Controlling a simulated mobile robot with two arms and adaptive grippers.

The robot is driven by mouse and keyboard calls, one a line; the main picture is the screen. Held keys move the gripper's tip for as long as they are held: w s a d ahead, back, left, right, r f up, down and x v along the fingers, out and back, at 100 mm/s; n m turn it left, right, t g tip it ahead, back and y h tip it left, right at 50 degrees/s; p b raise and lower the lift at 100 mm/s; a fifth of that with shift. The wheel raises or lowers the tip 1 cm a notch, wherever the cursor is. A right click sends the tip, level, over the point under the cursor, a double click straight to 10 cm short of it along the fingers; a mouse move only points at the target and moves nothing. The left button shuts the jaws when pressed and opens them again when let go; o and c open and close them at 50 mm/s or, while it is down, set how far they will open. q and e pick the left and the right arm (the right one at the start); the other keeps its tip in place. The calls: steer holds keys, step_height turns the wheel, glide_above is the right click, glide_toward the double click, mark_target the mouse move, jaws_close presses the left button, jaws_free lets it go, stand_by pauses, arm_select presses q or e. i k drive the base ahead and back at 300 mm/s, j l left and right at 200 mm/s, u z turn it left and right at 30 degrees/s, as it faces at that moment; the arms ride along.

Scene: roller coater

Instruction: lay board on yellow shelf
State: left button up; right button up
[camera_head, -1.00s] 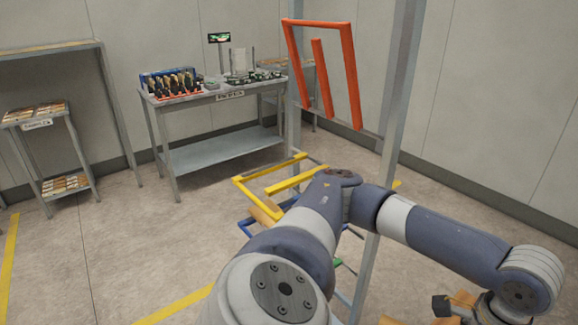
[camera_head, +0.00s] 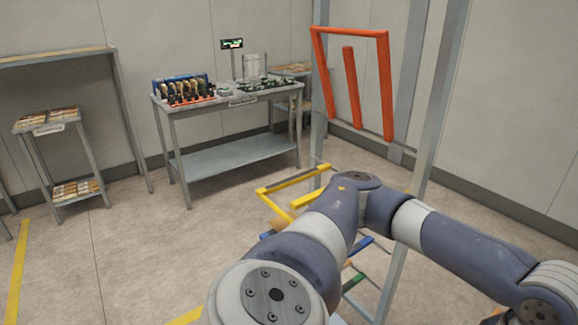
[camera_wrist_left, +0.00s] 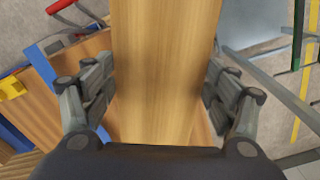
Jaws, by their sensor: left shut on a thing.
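My left gripper (camera_wrist_left: 160,95) is shut on a wooden board (camera_wrist_left: 165,50); the fingers sit on its two long edges in the left wrist view. In the head view my left arm crosses the lower middle, and its gripper is out of the frame. The yellow shelf (camera_head: 291,182) is a flat open frame on the grey rack, seen behind my arm. Its right part is hidden by the arm. My right gripper is not in view.
An orange-red shelf frame (camera_head: 386,90) is tilted up above the yellow one. Blue (camera_head: 361,246) and green (camera_head: 353,284) bars lie lower. A grey rack post (camera_head: 436,120) stands close to my arm.

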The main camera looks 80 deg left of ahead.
mark_target(308, 197)
steer(key=k+j, duration=0.25)
steer(key=j, duration=0.15)
steer(key=k+j+u, duration=0.15)
steer(key=k+j, duration=0.3)
steer(key=j, duration=0.35)
steer(key=k+j+u, duration=0.1)
steer(key=k+j, duration=0.15)
steer(key=j, duration=0.15)
